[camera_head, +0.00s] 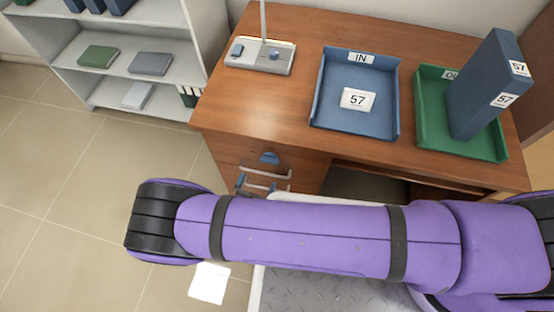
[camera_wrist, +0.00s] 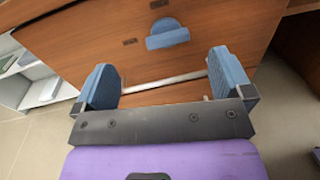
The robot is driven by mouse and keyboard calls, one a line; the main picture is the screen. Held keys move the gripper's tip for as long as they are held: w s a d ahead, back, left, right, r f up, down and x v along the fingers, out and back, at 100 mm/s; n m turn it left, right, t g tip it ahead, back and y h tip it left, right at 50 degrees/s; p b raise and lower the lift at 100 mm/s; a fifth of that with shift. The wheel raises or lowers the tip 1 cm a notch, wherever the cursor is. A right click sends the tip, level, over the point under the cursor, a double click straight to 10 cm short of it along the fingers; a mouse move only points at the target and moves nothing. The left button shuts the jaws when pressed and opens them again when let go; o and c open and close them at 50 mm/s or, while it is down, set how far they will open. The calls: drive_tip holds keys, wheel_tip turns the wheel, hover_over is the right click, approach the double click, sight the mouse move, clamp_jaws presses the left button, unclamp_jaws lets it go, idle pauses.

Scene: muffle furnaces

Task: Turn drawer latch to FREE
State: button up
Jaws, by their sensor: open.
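The drawer latch is a blue half-round knob (camera_wrist: 167,34) on the brown wooden drawer front. It also shows in the head view (camera_head: 269,158), just above a silver handle. Small dark marks (camera_wrist: 130,42) sit to its left and above it; I cannot read them. My gripper (camera_wrist: 163,76) is open, with its two blue-grey fingers spread apart and nothing held. It is in front of the drawer front, below the latch in the wrist view and apart from it. A silver drawer handle (camera_wrist: 165,82) shows between the fingers. In the head view my arm hides most of the gripper.
The desk (camera_head: 270,95) carries a blue IN tray (camera_head: 325,90), a green tray (camera_head: 432,125) with a blue binder (camera_head: 485,85), and a small grey stand (camera_head: 260,58). A white shelf (camera_head: 120,62) stands left. Open tiled floor (camera_head: 70,170) lies left of the desk.

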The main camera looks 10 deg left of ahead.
sight(270, 159)
drive_tip(key=shift+n+y, duration=0.7)
drive_tip(key=shift+n, duration=0.1)
drive_tip(key=w+f, duration=0.1)
drive_tip(key=w, duration=0.2)
drive_tip(key=w+d+f, duration=0.1)
drive_tip(key=w, duration=0.2)
drive_tip(key=w+d+f, duration=0.1)
drive_tip(key=w, duration=0.2)
drive_tip(key=shift+w+d, duration=0.15)
drive_tip(key=shift+w, duration=0.15)
drive_tip(key=shift+c, duration=0.2)
drive_tip(key=c, duration=0.9)
